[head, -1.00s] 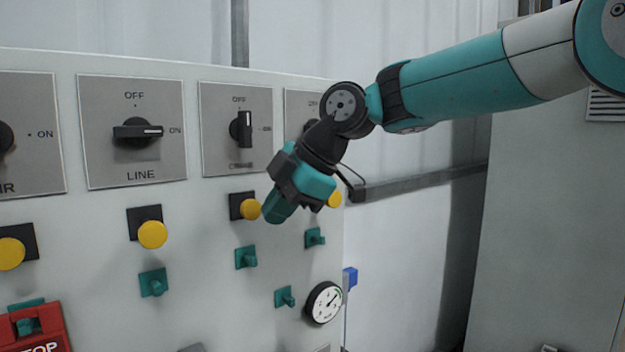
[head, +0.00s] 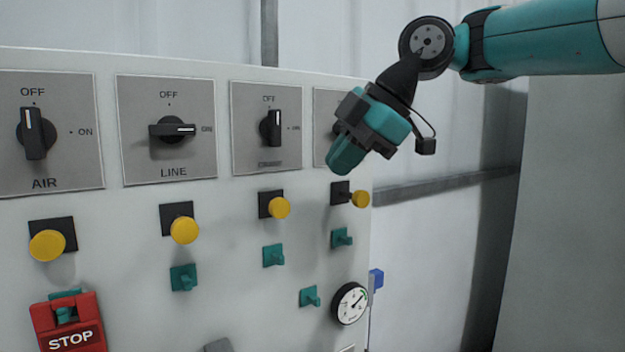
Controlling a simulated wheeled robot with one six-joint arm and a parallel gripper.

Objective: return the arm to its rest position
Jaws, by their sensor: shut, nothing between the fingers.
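My gripper (head: 345,160) is in the head view, right of centre, at the end of my teal and black arm. It points down and to the left, in front of the right edge of the panel. Its fingers are together with nothing between them. It partly hides the rightmost switch plate (head: 325,104). The yellow knob (head: 360,199) below it is in full view. I cannot tell how far the fingertips are from the panel face.
The grey panel (head: 225,235) fills the left. Open space lies right of the panel before a pale wall.

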